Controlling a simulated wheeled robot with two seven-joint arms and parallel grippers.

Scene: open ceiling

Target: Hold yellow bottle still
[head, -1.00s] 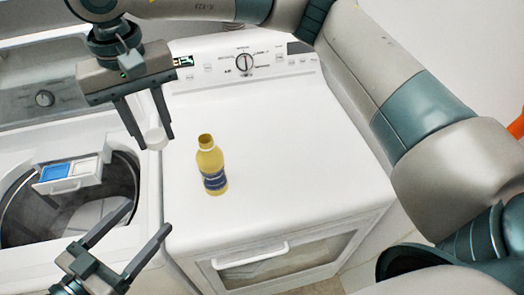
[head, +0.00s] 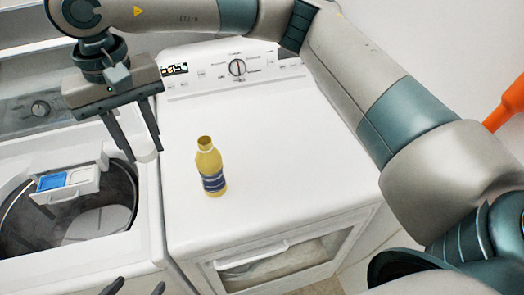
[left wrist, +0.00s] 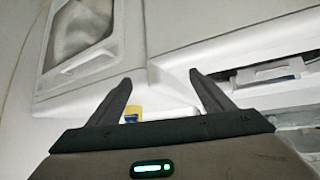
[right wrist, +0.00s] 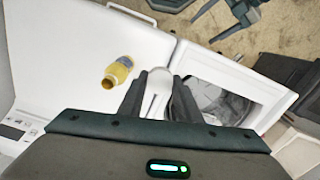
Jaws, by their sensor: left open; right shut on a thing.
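The yellow bottle (head: 211,168) stands upright on the white top of the right-hand machine, near its left side, with a blue label and an open-looking neck. The right wrist view also shows it (right wrist: 118,72), left of my fingers. My right gripper (head: 142,148) is shut on a small white round thing (right wrist: 159,82), left of the bottle and apart from it. My left gripper (head: 137,286) is open and empty at the bottom edge, in front of the machines, well away from the bottle. A yellow bit of the bottle (left wrist: 133,111) shows beyond its left finger.
A washer with an open round drum (head: 110,226) stands at left, with a blue and white drawer (head: 66,183) over the drum. The right machine's top (head: 275,160) is clear around the bottle. Its front door has a handle (head: 250,257). An orange thing (head: 508,103) is at far right.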

